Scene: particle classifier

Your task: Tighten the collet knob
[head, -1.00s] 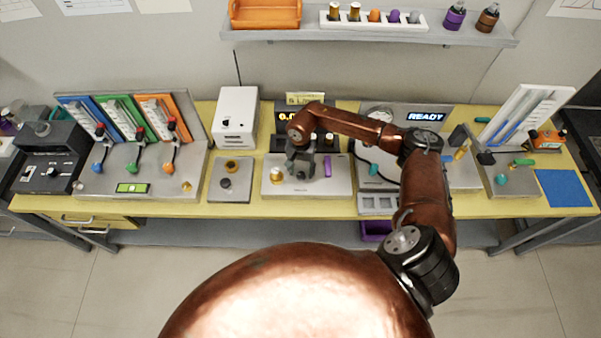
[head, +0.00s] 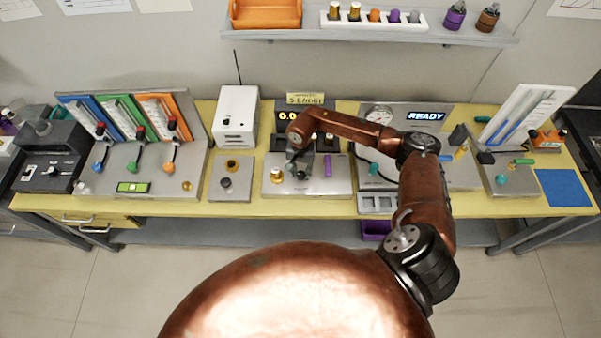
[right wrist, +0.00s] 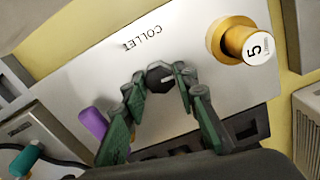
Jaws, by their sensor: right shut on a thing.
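The collet knob (right wrist: 160,78) is a small dark knob on a pale metal plate (right wrist: 70,75). The printed word COLLET is beside it, upside down in the right wrist view. My right gripper (right wrist: 160,82) has its green-grey fingers closed around the knob, one on each side. In the head view the right gripper (head: 297,170) is low over the same plate (head: 338,188) at mid-bench, and it hides the knob there. My left gripper is not in view.
A brass cylinder marked 5 (right wrist: 240,42) stands on the plate close to the gripper; it also shows in the head view (head: 276,174). A purple upright piece (head: 327,165) is on the other side. A display and a white box (head: 236,116) stand behind.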

